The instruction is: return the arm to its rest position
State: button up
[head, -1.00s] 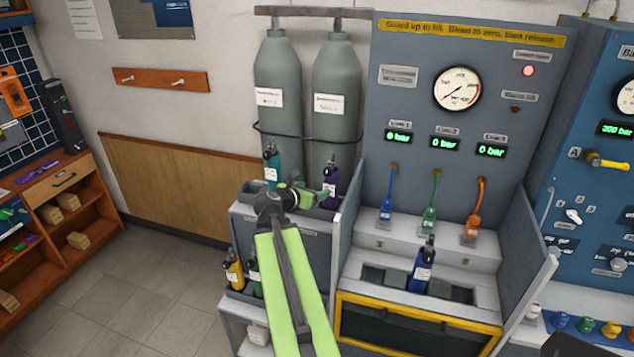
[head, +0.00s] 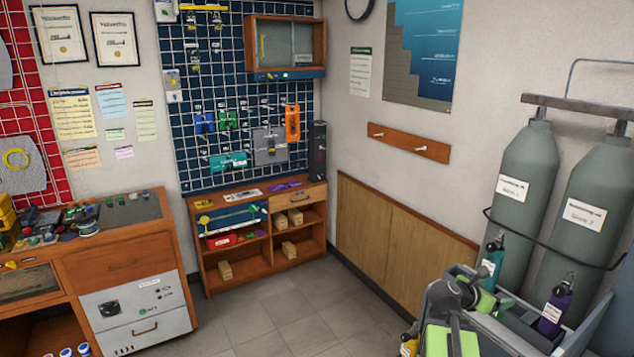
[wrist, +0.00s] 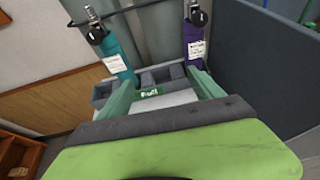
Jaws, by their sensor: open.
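My arm shows at the bottom right of the head view, its gripper (head: 490,300) over the grey bottle rack (head: 525,318). In the wrist view, the two green fingers of my gripper (wrist: 163,88) are apart with nothing held between them. A teal bottle (head: 492,258) and a purple bottle (head: 554,308) stand in the rack beyond the gripper. The wrist view shows the teal bottle (wrist: 120,52) ahead of the left finger and the purple bottle (wrist: 196,45) ahead of the right one. A green "Full" label (wrist: 150,93) shows between the fingers.
Two large grey cylinders (head: 525,165) stand behind the rack. A grey panel (wrist: 265,60) rises close on the right in the wrist view. A wooden shelf unit (head: 255,240) and a workbench (head: 120,262) stand to the left. The tiled floor (head: 290,325) between is clear.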

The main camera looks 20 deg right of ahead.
jog(key=w+a+f+m+t+y, duration=0.15)
jog(key=w+a, duration=0.25)
jog(key=a, duration=0.5)
jog(key=w+a+f+y, duration=0.2)
jog(key=w+a+f, duration=0.15)
jog(key=a, duration=0.55)
jog(key=w+a+f+m+t+y, duration=0.1)
jog(key=w+a+f+y, duration=0.1)
jog(key=w+a, duration=0.5)
jog(key=s+a+f+m+g+y, duration=0.1)
jog(key=s+a+f+m+y, duration=0.1)
jog(key=a+m, duration=0.4)
jog(key=s+a+f+m+g+y, duration=0.2)
jog(key=s+a+m, duration=0.3)
jog(key=a, duration=0.5)
jog(key=s+a+f+m+g+y, duration=0.2)
jog(key=s+a+f+m+y, duration=0.1)
jog(key=a+m, duration=0.4)
jog(key=shift+s+a+f+y, duration=0.3)
jog(key=shift+a+f+y, duration=0.15)
jog(key=shift+a, duration=0.65)
